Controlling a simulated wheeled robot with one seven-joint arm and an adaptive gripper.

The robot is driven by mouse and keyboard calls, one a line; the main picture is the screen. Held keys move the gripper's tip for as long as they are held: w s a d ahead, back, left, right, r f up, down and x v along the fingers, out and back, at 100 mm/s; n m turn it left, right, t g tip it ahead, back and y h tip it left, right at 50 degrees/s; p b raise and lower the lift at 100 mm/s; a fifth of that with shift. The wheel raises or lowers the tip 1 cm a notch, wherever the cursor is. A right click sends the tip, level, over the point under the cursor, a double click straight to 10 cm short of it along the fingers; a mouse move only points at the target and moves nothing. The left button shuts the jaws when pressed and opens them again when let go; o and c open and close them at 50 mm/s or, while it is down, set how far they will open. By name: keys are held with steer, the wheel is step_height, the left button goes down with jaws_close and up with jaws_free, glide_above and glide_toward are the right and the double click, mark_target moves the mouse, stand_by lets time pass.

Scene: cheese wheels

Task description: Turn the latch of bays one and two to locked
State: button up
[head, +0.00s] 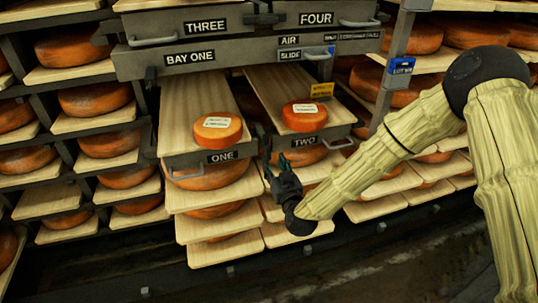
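Bay one's shelf board (185,105) carries a small orange cheese wheel (205,135) with a white label, above the plate marked ONE (222,157). Bay two's board (275,85) carries a similar wheel (318,121), above the plate marked TWO (305,142). My gripper (276,164) is in front of the gap between the two bays, fingers pointing up toward the rack. Its dark fingers blend with the dark parts behind, so I cannot tell its opening or contact. I cannot pick out a latch or its position for either bay.
Drawers marked THREE (206,26) and FOUR (317,18) sit above a grey beam with a BAY ONE sign (190,57). Metal pull handles stick out on the fronts. Racks of large cheese wheels (95,98) stand on both sides. The dark floor in front is clear.

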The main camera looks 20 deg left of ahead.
mark_target(269, 154)
steer(key=shift+x, duration=3.05)
jaws_close()
